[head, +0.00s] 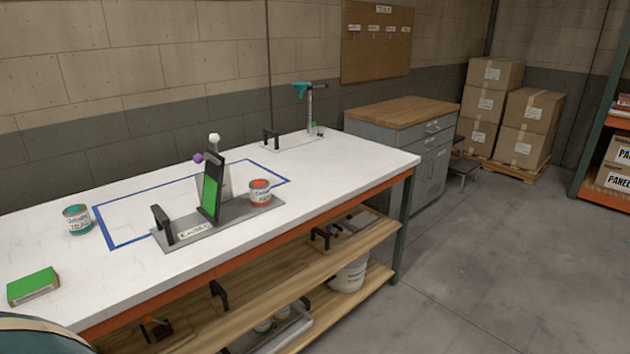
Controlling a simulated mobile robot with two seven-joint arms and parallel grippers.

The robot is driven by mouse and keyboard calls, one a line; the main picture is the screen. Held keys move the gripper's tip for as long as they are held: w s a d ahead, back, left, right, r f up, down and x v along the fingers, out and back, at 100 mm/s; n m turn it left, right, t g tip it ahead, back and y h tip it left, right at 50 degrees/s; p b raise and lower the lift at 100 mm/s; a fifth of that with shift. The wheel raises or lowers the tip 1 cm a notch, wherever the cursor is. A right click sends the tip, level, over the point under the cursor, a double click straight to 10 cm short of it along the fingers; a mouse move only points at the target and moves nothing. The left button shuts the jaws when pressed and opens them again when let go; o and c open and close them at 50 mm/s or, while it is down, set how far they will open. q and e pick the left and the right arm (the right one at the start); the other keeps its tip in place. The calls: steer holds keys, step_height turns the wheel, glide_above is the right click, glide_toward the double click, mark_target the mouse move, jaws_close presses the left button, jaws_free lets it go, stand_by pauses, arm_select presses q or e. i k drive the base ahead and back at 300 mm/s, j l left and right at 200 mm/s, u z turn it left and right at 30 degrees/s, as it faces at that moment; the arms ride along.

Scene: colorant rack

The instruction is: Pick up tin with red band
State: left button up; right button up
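A small tin with a red band and a red top (260,194) stands upright at the right end of a grey metal tray (182,236) on the white workbench (330,170). It is just right of a dark upright panel with a green face (210,190). Another tin, with a teal band (77,221), stands upright on the bench at the left, outside the blue outline. Neither of my grippers shows in the head view.
A blue rectangle (108,237) is marked on the bench around part of the tray. The tray has a black handle (162,222). A green-topped block (33,286) lies front left. A grey plate with a teal-headed stand (302,90) is at the far end. Floor to the right is clear.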

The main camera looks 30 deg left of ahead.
mark_target(259, 188)
steer(key=i+l+u, duration=0.2)
steer(key=i, duration=0.25)
steer(key=i+u, duration=0.2)
steer(key=i, duration=0.3)
steer(key=i+l+u, duration=0.2)
steer(key=i, duration=0.2)
